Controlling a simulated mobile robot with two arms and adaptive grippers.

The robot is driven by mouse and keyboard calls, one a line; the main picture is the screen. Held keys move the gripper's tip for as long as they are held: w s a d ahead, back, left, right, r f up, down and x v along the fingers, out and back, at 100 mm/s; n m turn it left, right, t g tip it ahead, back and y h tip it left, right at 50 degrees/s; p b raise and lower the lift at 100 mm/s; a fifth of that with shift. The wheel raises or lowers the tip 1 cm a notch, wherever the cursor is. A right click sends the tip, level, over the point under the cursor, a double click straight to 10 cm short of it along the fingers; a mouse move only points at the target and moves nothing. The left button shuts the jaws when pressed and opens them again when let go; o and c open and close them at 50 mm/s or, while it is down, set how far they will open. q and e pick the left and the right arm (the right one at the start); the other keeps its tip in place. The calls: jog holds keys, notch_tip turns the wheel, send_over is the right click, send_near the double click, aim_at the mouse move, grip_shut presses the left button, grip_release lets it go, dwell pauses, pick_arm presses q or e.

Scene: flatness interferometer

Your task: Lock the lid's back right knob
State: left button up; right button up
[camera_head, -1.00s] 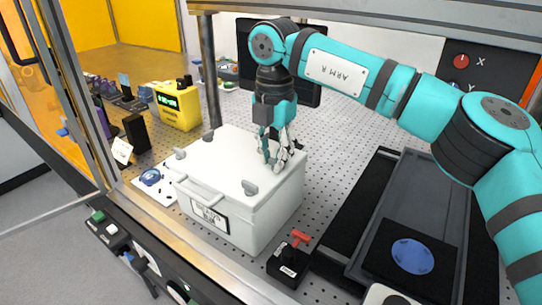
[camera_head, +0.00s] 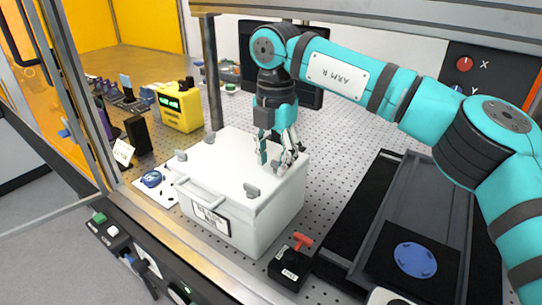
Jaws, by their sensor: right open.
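A white box with a white lid (camera_head: 222,160) stands on the perforated table. My right gripper (camera_head: 278,163) points down over the lid's right side towards the back, fingers apart and close to the lid. My left gripper is not in view.
A box with a red handle (camera_head: 302,241) stands right of the white box. A dark tray with a blue disc (camera_head: 415,260) lies further right. A yellow device (camera_head: 180,107) and a metal post (camera_head: 213,80) stand behind left. Perforated table (camera_head: 345,135) is bare behind the gripper.

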jog(key=shift+s+d+r, duration=0.2)
jog(key=shift+s+d, duration=0.15)
jog(key=shift+d, duration=0.4)
jog(key=shift+w+a+r, duration=0.1)
jog(key=shift+a+r, duration=0.05)
notch_tip(320, 180, up, 12)
jog(key=shift+d, duration=0.2)
jog(key=shift+f, duration=0.2)
